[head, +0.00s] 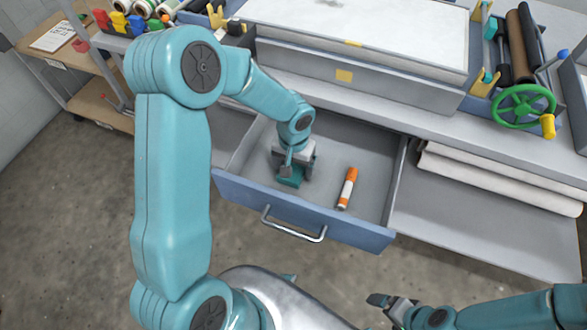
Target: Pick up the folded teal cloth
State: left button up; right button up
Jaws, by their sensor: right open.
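The folded teal cloth (289,181) lies in the open blue-fronted drawer (330,224), toward its left side. My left gripper (291,167) points down into the drawer right at the cloth and covers part of it. Its fingers are small and partly hidden, so I cannot tell whether they hold the cloth. My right gripper (382,304) is open and empty, low in the view in front of the drawer.
An orange and white tube (347,188) lies in the drawer to the right of the cloth. The drawer has a metal handle (294,227). The press bed (360,30) stands above, with a green handwheel (522,106) at right. White rolls (500,180) lie on the shelf.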

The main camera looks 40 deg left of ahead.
aim_at(294, 168)
pick_arm(q)
jog(key=c, duration=0.8)
notch_tip(294, 168, up, 19)
jog(key=p, duration=0.2)
pick_arm(e)
jog(key=shift+r, duration=0.95)
jog(key=shift+c, duration=0.5)
jog(key=c, duration=0.8)
pick_arm(q)
jog(key=d+f+m, duration=0.1)
jog(key=d+f, duration=0.1)
jog(key=w+d+f, duration=0.1)
jog(key=d+f, duration=0.1)
jog(key=d, duration=0.1)
jog(key=w+d+f+m, duration=0.1)
jog(key=d+f, duration=0.1)
jog(key=shift+w+d+f+m, duration=0.1)
jog(key=shift+d+f+m, duration=0.2)
jog(key=shift+f, duration=0.1)
pick_arm(e)
jog(key=shift+s, duration=0.15)
jog(key=shift+c, duration=0.2)
